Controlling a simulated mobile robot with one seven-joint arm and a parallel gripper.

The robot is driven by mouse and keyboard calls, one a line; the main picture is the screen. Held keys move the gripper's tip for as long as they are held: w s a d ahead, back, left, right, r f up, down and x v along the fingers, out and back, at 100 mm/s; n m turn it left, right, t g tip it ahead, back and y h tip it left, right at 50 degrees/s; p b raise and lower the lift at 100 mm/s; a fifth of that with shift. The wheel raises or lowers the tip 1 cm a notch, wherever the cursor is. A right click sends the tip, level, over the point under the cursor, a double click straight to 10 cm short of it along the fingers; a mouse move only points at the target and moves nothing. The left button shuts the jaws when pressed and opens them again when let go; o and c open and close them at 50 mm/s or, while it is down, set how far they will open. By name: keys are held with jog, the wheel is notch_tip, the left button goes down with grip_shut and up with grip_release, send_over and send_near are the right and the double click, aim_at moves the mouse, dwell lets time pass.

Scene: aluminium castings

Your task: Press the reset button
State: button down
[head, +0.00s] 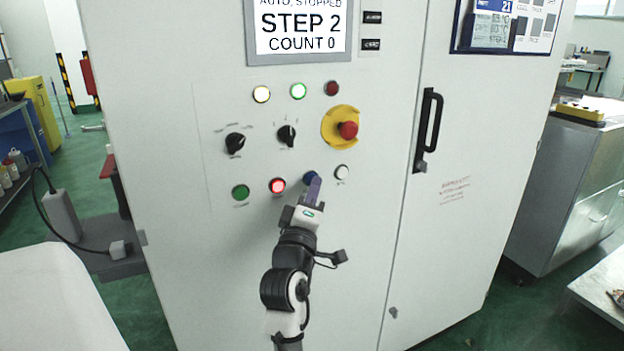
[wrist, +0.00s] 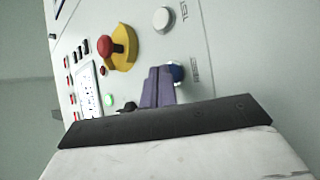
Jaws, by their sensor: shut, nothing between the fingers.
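The blue reset button (head: 309,175) is in the lower row of the cabinet's control panel, between a lit red button and a white button. In the wrist view the blue button (wrist: 178,72) shows partly behind my fingers, with its label beside it. My gripper (head: 314,186) is shut and empty, its purple fingers pointing at the panel right at the blue button. In the wrist view my gripper (wrist: 159,82) overlaps the button's edge. I cannot tell whether the fingertips touch it.
Close by are the white button (head: 342,172), the lit red button (head: 277,186), a green button (head: 240,192), two black selector knobs and a red emergency stop (head: 348,130) on a yellow plate. The display (head: 299,30) reads "AUTO, STOPPED", "STEP 2", "COUNT 0". A door handle (head: 428,130) is to the right.

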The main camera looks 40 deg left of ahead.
jog(key=shift+s+d, duration=0.2)
jog(key=shift+d, duration=0.25)
jog(key=d, duration=0.1)
jog(key=s+d+p, duration=0.1)
jog(key=d, duration=0.1)
jog(key=s+d, duration=0.1)
jog(key=shift+d, duration=0.3)
dwell(0.8)
